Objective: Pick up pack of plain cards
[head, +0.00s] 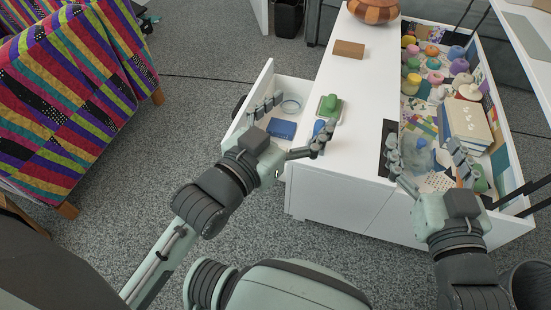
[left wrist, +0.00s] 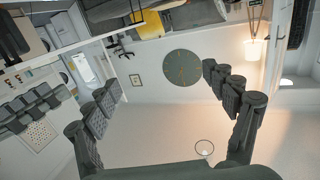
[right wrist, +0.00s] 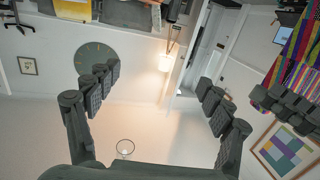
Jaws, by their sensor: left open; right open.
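I cannot tell for sure which thing is the pack of plain cards. A small brown box (head: 348,49) lies on the white tabletop toward the back. A flat blue pack (head: 282,128) lies in the open left drawer. My left gripper (head: 298,122) is open and empty, its fingers appearing on either side of the blue pack in the head view. My right gripper (head: 425,147) is open and empty above the right drawer. Both wrist views show spread fingers with nothing between them, facing the room's wall and clock, and show no pack.
The white table (head: 335,150) holds a green-topped stamp or brush (head: 328,108), a dark flat strip (head: 388,148) and a wooden bowl (head: 374,10). The open right drawer is crowded with yarn, bottles and books (head: 468,124). A striped quilt (head: 75,85) hangs at left.

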